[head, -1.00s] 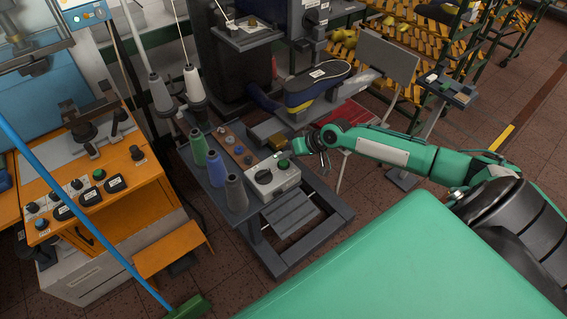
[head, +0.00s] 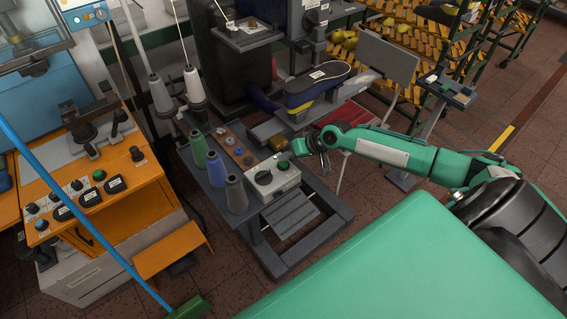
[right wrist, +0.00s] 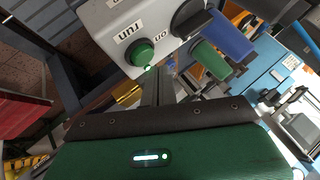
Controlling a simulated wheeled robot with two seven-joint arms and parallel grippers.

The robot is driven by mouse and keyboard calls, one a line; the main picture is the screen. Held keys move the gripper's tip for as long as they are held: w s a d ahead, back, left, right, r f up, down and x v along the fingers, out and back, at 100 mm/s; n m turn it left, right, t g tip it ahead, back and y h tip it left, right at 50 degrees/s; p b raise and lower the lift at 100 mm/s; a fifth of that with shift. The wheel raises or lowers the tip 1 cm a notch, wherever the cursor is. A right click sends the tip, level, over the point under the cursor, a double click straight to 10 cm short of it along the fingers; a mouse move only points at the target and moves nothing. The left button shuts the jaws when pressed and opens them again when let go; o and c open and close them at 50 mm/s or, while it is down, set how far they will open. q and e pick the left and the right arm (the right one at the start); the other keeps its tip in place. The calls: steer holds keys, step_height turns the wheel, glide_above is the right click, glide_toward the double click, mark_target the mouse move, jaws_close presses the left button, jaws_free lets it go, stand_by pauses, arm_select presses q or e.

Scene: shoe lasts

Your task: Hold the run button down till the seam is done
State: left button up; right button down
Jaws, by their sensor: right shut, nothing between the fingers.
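The green run button (head: 283,165) is on top of a light grey control box (head: 285,184), beside a black knob (head: 263,177). In the right wrist view the button (right wrist: 139,53) shows large, with its RUN label upside down and a small bright spot at its edge. My right gripper (head: 322,160) is at the right of the box. Its shut, empty fingers (right wrist: 156,78) end close to the button's edge; I cannot tell whether they touch it. A dark blue shoe (head: 318,84) with a yellow band is at the machine behind. My left gripper is not in view.
Green, blue and grey thread cones (head: 217,170) stand left of the box on the grey stand. An orange control cabinet (head: 100,190) and a blue-handled broom (head: 80,205) are at the left. A green surface (head: 390,260) fills the front. A grey panel (head: 387,58) stands behind my right arm.

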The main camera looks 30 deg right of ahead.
mark_target(287, 164)
steer(key=shift+f, duration=0.15)
stand_by(0.6)
steer(key=shift+f, duration=0.3)
steer(key=shift+f+b, duration=0.5)
steer(key=shift+f, duration=0.05)
stand_by(1.3)
steer(key=shift+r, duration=0.15)
stand_by(1.2)
steer(key=shift+r+p, duration=0.8)
steer(key=shift+r, duration=0.05)
step_height(287, 164, up, 5)
steer(key=p, duration=0.4)
stand_by(1.1)
